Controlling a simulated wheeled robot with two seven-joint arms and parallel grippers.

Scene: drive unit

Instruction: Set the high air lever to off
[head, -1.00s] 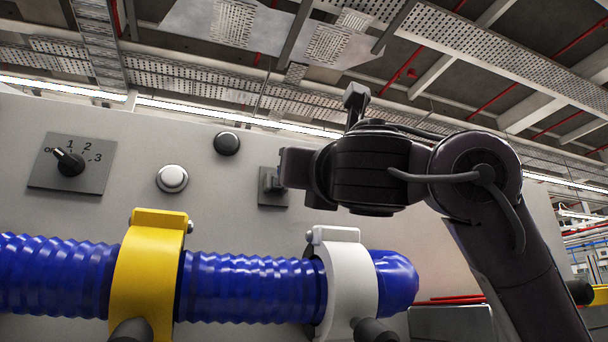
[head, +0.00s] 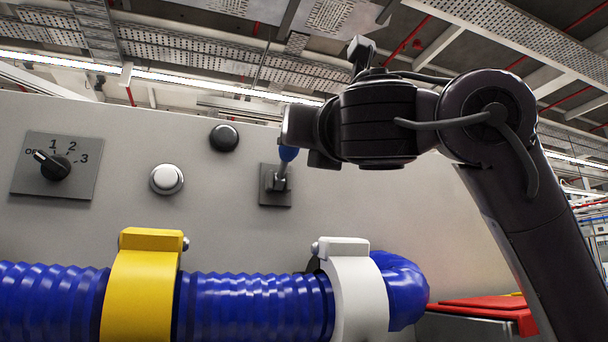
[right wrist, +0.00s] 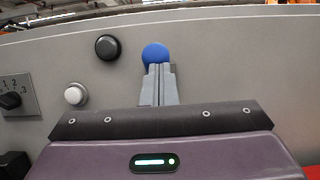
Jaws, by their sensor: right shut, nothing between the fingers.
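The lever (head: 284,165) has a blue grip and a metal stem on a dark square plate. It points up, leaning slightly right. Its blue end (right wrist: 155,54) also shows in the right wrist view, just beyond my fingertips. My right gripper (right wrist: 158,70) is shut with nothing in it. In the head view my right gripper (head: 298,128) is beside the top of the lever and partly covers it; I cannot tell whether they touch. No label for the lever is readable. My left gripper is not in view.
A numbered rotary knob (head: 54,165), a black button (head: 224,138) and a white button (head: 166,179) are on the grey panel to the left. Below runs a blue ribbed hose (head: 255,307) through a yellow clamp (head: 143,290) and a white clamp (head: 357,290).

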